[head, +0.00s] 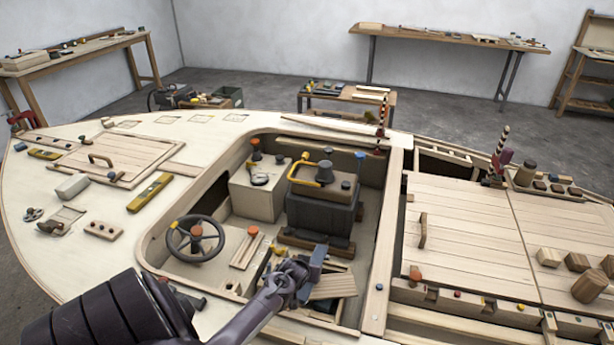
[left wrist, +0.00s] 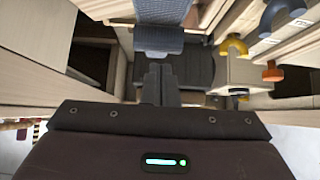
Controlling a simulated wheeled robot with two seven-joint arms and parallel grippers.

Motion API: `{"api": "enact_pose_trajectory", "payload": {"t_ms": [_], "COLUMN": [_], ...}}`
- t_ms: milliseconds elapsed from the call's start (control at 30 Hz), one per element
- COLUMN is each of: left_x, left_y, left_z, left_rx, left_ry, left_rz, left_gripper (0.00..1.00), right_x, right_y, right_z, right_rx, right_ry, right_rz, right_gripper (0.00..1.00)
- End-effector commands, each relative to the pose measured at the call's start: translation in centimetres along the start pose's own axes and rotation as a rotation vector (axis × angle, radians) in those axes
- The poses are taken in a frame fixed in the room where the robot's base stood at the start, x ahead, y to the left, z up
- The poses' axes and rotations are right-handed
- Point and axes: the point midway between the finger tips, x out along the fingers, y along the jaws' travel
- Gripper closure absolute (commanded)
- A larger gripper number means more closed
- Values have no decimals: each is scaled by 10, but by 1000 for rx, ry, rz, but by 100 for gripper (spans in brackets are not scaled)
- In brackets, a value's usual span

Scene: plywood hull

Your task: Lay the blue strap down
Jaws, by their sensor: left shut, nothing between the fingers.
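A blue-grey woven band, which looks like the blue strap (left wrist: 158,39), lies across the top middle of the left wrist view, just beyond my fingertips. In the head view a small blue-grey piece (head: 317,262) shows beside my left gripper (head: 302,284), in the front of the cockpit; it seems to be the same strap. My left gripper's two fingers (left wrist: 161,72) are pressed together with nothing between them. I cannot tell whether the fingertips touch the strap. My arm hides part of the cockpit floor. My right gripper is in neither view.
A black steering wheel (head: 196,238) stands left of my gripper. A dark engine block (head: 320,205) with a yellow handle stands behind it. A slatted wooden piece (head: 333,286) lies right of it. The cockpit's wooden rim (head: 378,270) bounds the right side.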

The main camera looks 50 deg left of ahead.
Motion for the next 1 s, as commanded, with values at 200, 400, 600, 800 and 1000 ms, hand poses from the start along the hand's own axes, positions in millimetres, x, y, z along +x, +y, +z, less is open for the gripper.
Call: {"api": "enact_pose_trajectory", "payload": {"t_ms": [200, 400, 600, 800, 1000], "left_x": [-21, -55, -90, -120, -136], "left_y": [0, 0, 0, 0, 0], "left_z": [-21, -55, -91, -120, -137], "left_rx": [0, -1, -1, -1, -2], "left_ry": [4, 5, 5, 4, 2], "left_rz": [1, 1, 1, 1, 1], "left_gripper": [100, 100, 100, 100, 100], "right_x": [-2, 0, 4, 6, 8], "right_y": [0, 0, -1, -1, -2], "right_z": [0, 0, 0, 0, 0], "right_rx": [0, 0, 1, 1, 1], "right_ry": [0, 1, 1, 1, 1], "right_rz": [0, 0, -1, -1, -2], "right_gripper": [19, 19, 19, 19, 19]}}
